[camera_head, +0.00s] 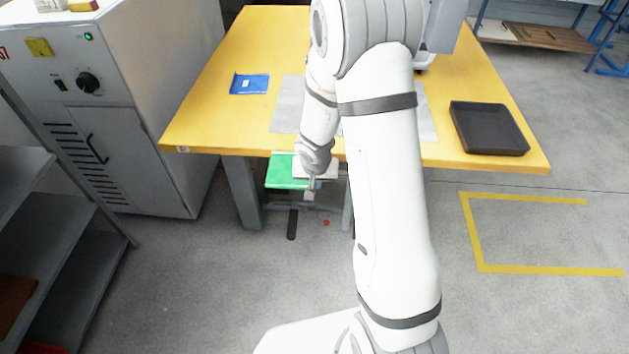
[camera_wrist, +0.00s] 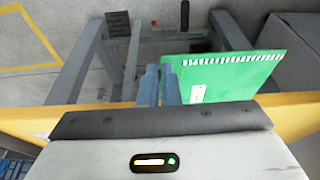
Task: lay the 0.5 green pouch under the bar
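The green pouch (camera_head: 285,172) is in front of the yellow table's near edge. In the wrist view it is a flat green sheet (camera_wrist: 235,72) with a striped edge and a small white label, too small to read. My gripper (camera_head: 311,188) is beside the pouch's right side in the head view. In the wrist view its two fingers (camera_wrist: 160,85) are close together on the pouch's edge, and the pouch sticks out to the right. The bar cannot be made out; a whitish device (camera_head: 425,62) on the table is mostly hidden behind my arm.
The yellow table (camera_head: 215,110) bears a blue pouch (camera_head: 249,84), a grey mat (camera_head: 287,103) partly behind my arm, and a black tray (camera_head: 490,128) at right. A grey cabinet (camera_head: 110,110) and shelves (camera_head: 65,260) stand left. Floor at right is clear.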

